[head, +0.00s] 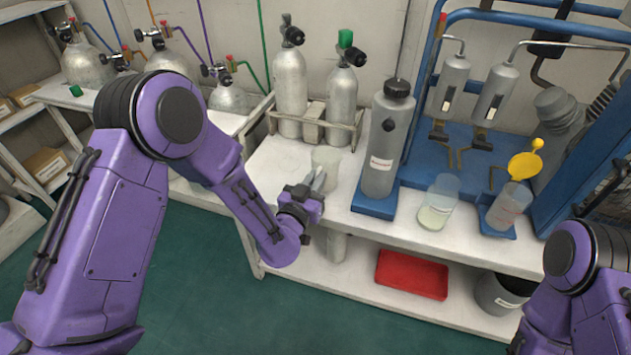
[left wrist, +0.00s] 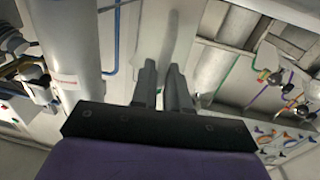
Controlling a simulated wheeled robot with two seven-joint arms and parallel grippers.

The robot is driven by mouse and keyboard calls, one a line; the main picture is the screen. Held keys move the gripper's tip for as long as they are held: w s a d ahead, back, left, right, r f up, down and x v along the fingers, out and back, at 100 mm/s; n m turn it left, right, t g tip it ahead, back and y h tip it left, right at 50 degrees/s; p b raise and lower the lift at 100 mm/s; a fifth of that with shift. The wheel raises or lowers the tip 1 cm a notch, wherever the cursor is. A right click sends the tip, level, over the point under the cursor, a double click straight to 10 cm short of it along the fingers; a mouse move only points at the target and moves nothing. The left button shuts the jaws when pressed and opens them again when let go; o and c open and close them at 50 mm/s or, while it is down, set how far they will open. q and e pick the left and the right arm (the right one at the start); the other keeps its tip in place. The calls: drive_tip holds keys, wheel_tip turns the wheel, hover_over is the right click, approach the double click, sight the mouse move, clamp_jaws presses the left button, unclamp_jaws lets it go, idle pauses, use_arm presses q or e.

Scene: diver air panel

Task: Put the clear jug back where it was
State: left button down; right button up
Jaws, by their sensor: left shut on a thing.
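A clear, empty-looking jug (head: 326,160) is upright at the front left part of the white bench, below the silver cylinders. My left gripper (head: 317,181) is shut on its near side. In the left wrist view the jug (left wrist: 178,38) shows as a pale see-through shape beyond the fingertips (left wrist: 164,72). I cannot tell whether its base touches the bench. A second clear container (head: 438,203) with pale liquid stands farther right. My right arm shows at the lower right, but its gripper is out of view.
A grey bottle with a black cap (head: 381,145) stands on a blue base just right of the jug. Two silver cylinders (head: 291,90) stand in a rack behind. A measuring cup (head: 508,207) is at the right. A red tray (head: 411,275) lies on the lower shelf.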

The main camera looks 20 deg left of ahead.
use_arm(q)
drive_tip(key=shift+f, duration=0.15)
drive_tip(key=c, duration=1.1)
unclamp_jaws()
drive_tip(key=shift+r, duration=0.2)
drive_tip(key=s+a, duration=0.1)
drive_tip(key=s, duration=1.1)
drive_tip(key=s+a+f+n+g+y, duration=0.1)
drive_tip(key=s+a+f+g, duration=0.1)
drive_tip(key=f, duration=0.4)
drive_tip(key=s+a+f+n+g+y, duration=0.1)
drive_tip(key=s+a+f+g, duration=0.15)
drive_tip(key=f, duration=0.25)
drive_tip(key=s+a+f+n+g+y, duration=0.1)
drive_tip(key=s+a+f+n+g, duration=0.2)
drive_tip(key=s+f, duration=0.4)
drive_tip(key=s+a+f+n+g+y, duration=0.2)
drive_tip(key=s+a+f+g, duration=0.4)
drive_tip(key=s, duration=0.6)
wheel_tip(320, 180, down, 2)
drive_tip(key=shift+s+f+n+g+y, duration=0.1)
drive_tip(key=shift+s+n+g+y, duration=0.25)
drive_tip(key=shift+g, duration=0.2)
